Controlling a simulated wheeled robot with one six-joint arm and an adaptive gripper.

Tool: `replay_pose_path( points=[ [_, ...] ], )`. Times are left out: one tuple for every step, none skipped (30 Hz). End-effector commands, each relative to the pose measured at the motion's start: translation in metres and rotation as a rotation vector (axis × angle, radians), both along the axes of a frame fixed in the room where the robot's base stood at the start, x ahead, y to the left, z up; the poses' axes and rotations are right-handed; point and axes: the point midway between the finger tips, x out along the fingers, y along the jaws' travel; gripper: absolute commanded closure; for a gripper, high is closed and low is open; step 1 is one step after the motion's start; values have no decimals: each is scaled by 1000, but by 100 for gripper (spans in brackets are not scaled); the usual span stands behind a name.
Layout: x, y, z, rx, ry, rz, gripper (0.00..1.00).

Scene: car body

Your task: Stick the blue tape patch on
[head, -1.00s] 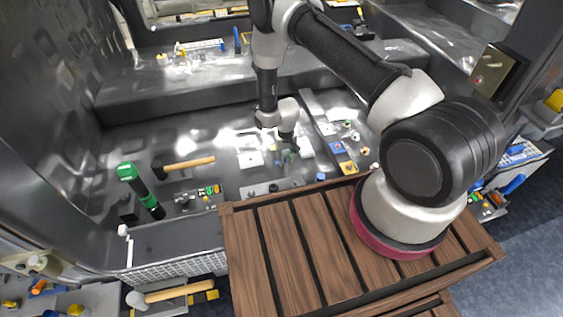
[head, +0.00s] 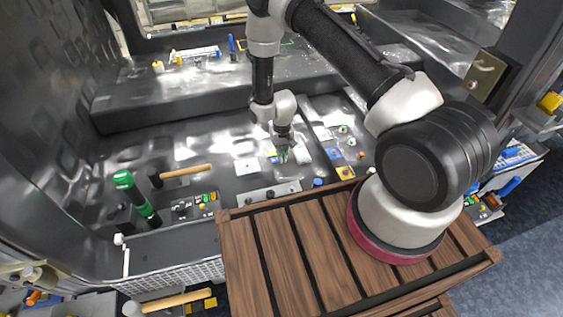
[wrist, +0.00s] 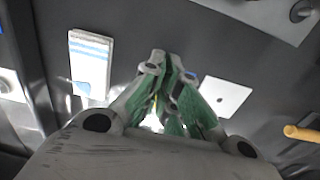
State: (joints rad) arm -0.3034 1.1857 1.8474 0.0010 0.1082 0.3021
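My gripper (head: 284,156) is low over the grey car-body floor, pointing down. In the wrist view its green-padded fingers (wrist: 164,68) are together at the tips, with no held object visible. A white pad with blue stripes (wrist: 91,58) lies to their left. A white square with a small hole (wrist: 226,97) lies to their right, and a bit of blue (wrist: 191,74) shows just behind the fingers, partly hidden. In the head view a blue square (head: 333,153) sits right of my gripper. I cannot tell which blue piece is the tape patch.
A hammer (head: 182,172), a green-and-black tool (head: 136,196) and a box with green buttons (head: 196,206) lie at left. A metal plate with knobs (head: 268,193) is in front of my gripper. A slatted wooden crate (head: 250,262) fills the foreground.

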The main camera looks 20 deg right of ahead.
Motion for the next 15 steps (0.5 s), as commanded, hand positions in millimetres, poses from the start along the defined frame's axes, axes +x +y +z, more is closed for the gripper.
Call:
replay_pose_path(
  points=[
    [1,0,12,1,-3,0,100],
    [1,0,18,1,-3,0,100],
    [1,0,25,1,-2,0,100],
    [0,1,29,0,-2,1,100],
    [0,2,33,0,-1,4,100],
    [-2,5,36,-1,2,11,100],
    [-5,9,36,-2,6,20,100],
    [-6,14,35,-3,9,31,100],
    [-6,23,33,-3,8,49,100],
    [-3,32,31,-1,4,63,100],
    [-1,40,29,0,1,77,100],
    [4,53,25,1,-3,90,100],
    [8,62,22,2,-5,96,100],
    [12,71,19,3,-7,100,100],
    [17,83,16,4,-9,102,100]
  ],
)
